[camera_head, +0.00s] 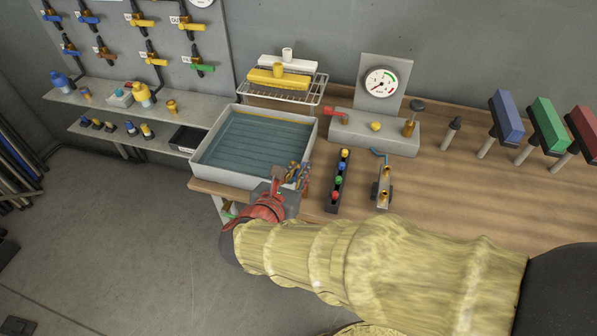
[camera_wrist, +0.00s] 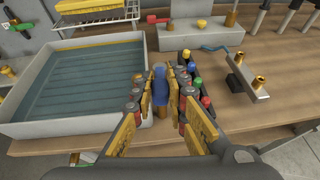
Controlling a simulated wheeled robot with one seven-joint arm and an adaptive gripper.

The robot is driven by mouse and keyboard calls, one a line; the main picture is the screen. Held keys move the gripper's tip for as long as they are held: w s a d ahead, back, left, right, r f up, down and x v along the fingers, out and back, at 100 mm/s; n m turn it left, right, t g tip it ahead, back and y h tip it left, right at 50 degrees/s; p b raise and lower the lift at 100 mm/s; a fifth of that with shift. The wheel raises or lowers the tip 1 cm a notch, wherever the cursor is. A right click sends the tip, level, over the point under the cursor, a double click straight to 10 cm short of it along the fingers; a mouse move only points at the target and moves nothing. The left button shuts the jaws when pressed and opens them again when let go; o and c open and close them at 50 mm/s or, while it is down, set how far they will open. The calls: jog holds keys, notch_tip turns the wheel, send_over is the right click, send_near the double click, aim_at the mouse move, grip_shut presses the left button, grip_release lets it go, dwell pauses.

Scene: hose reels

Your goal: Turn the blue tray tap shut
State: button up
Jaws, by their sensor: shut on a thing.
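The blue tray tap (camera_wrist: 160,90) shows between my fingers in the wrist view, at the right front side of the grey tray (camera_wrist: 70,129). Only its blue handle and a brass-coloured part below are clear. My gripper (camera_wrist: 166,78) is shut on the blue handle, with a finger on each side. In the head view, my gripper (camera_head: 297,175) is at the tray's front right corner and hides the tap. The tray (camera_head: 222,173) holds bluish water. I cannot tell how far the tap is turned.
A black strip with coloured knobs (camera_head: 338,182) stands close to the right of my gripper. A small brass-fitted bracket (camera_head: 383,186) is farther right. A gauge (camera_head: 381,83) and a block with a red lever (camera_head: 336,115) stand behind. The bench front is clear toward the right.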

grip_shut()
jog(key=shift+a+p, duration=0.15)
jog(key=shift+p, duration=0.2)
jog(key=m+g+h+p, duration=0.1)
jog(key=m+h+p, duration=0.1)
jog(key=shift+w+a+r+g+p, duration=0.15)
jog(key=shift+w+a+g+p, duration=0.2)
jog(key=shift+a+g+p, duration=0.05)
jog(key=shift+w+a+m+g+h+p, duration=0.25)
jog(key=shift+w+m+g+h+p, duration=0.65)
jog(key=shift+m+g+p, duration=1.5)
jog(key=shift+w+a+m+g+h+p, duration=0.25)
jog(key=shift+w+m+g+h+p, duration=0.6)
jog(key=shift+m+g+p, duration=1.5)
jog(key=shift+w+a+m+g+h+p, duration=0.25)
jog(key=shift+w+m+g+h+p, duration=0.6)
jog(key=shift+m+g+p, duration=1.55)
jog(key=shift+w+m+g+b, duration=0.25)
jog(key=shift+m+g+b, duration=0.1)
jog(key=shift+m+g, duration=0.15)
jog(key=o, duration=0.6)
grip_release()
